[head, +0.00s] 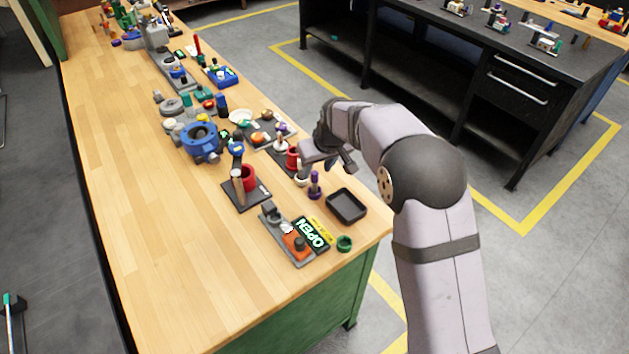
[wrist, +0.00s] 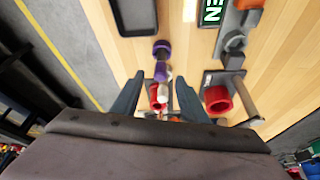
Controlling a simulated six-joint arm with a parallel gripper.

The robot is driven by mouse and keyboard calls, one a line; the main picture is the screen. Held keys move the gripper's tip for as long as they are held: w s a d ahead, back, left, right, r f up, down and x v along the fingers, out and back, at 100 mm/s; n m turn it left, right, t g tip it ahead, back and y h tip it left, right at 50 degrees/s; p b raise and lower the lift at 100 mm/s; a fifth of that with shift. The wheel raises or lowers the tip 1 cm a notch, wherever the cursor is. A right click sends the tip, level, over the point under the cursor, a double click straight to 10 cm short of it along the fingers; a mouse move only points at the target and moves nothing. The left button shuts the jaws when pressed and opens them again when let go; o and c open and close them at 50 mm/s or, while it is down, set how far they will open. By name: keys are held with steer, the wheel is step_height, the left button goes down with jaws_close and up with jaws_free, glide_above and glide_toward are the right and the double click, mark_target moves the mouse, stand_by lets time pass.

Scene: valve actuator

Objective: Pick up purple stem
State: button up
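The purple stem (head: 315,184) stands upright on the wooden table, left of a black tray. In the wrist view the purple stem (wrist: 161,50) shows just beyond the fingertips, with a dark lower part visible. My gripper (head: 318,167) is above the table close to the stem. In the wrist view my gripper (wrist: 158,77) has its two dark fingers spread apart. I see nothing clearly held. A red and white part (wrist: 158,92) shows between the fingers, but its depth is hard to tell.
The black tray (head: 346,206) is right of the stem. A red cup (head: 247,178) and blue valve body (head: 201,140) are left. The table's left side is clear.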

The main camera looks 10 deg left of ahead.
mark_target(315, 173)
steer(key=shift+w+a+f+p, duration=0.2)
steer(key=shift+f+p, duration=0.4)
steer(key=shift+p, duration=0.2)
steer(key=shift+p+x, duration=0.8)
steer(key=shift+x, duration=1.15)
jaws_close()
